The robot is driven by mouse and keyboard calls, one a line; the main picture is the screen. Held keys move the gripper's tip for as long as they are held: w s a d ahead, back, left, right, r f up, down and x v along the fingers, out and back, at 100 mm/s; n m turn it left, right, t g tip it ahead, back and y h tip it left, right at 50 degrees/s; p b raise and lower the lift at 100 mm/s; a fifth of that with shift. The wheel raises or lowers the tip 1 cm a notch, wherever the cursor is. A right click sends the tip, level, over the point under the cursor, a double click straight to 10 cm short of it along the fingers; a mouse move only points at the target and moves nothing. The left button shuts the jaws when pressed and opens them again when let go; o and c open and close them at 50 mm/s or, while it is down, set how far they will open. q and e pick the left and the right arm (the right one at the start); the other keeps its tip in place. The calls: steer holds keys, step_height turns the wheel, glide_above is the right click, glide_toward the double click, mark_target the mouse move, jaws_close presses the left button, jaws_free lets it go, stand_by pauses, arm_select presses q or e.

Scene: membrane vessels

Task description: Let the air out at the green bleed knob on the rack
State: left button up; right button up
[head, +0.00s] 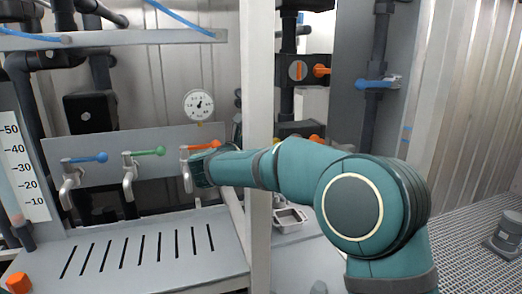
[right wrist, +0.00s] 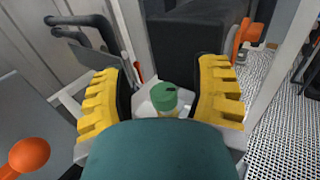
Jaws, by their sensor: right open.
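The green knob (right wrist: 164,97) shows in the right wrist view as a round green cap with a small dark mark on top, on a pale, partly hidden fitting. My right gripper (right wrist: 160,85) is open, with its yellow-padded fingers on either side of the knob and a visible gap on each side. I cannot tell how deep the knob sits between them. In the head view my right arm reaches left past the white post; its gripper and the knob are hidden there. My left gripper is not in view.
In the head view, taps with blue (head: 88,158), green (head: 150,152) and orange (head: 205,145) levers stand above a slotted drain shelf (head: 120,225). A gauge (head: 198,105) hangs above. The white post (head: 257,70) stands close to my arm. An orange ball (right wrist: 30,155) shows in the wrist view.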

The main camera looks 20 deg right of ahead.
step_height(320, 180, up, 8)
steer(key=shift+f, duration=0.15)
stand_by(1.0)
